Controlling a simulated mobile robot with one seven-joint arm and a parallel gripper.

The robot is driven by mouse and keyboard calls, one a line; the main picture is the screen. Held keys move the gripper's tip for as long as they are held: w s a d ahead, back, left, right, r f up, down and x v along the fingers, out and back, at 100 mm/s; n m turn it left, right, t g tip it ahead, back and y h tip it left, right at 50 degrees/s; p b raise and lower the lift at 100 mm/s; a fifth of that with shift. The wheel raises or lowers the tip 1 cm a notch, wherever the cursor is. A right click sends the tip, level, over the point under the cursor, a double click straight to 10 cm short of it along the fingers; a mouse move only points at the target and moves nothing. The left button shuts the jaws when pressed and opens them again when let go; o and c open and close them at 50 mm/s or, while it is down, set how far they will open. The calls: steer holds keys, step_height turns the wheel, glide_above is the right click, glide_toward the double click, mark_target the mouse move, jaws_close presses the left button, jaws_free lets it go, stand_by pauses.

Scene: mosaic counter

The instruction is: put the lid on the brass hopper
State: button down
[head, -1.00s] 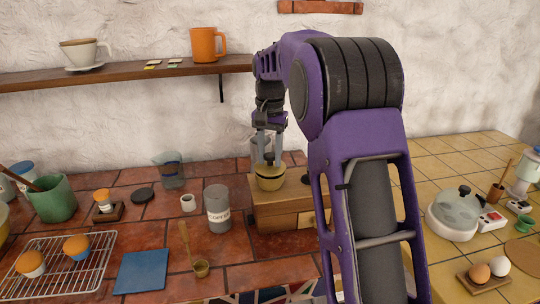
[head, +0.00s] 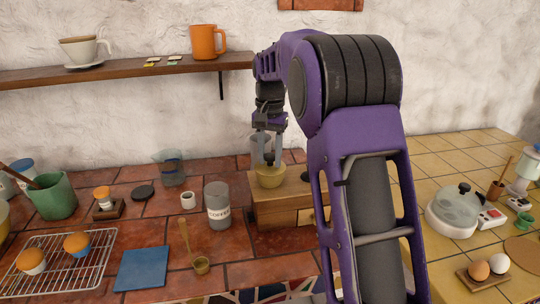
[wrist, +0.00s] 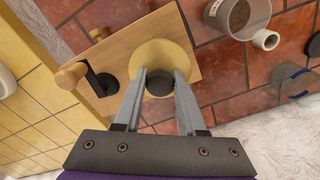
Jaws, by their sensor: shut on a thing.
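The brass hopper (head: 270,180) is a yellow bowl on top of a wooden box grinder (head: 285,212). My gripper (head: 269,158) points straight down over it. In the wrist view, my gripper (wrist: 160,84) is shut on the dark knob of the lid, with a finger on each side. The lid (wrist: 168,52) is a pale yellow disc lying over the hopper and hiding most of it. In the head view the lid is at the hopper's rim and roughly level. I cannot tell whether it sits fully on the rim.
The grinder's black crank with its wooden knob (wrist: 70,76) is beside the hopper. The shelf (head: 130,72) is on the back wall.

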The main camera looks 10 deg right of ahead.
jaws_free()
stand_by(0.6)
steer(key=shift+r, duration=3.5)
steer(key=shift+a, duration=0.1)
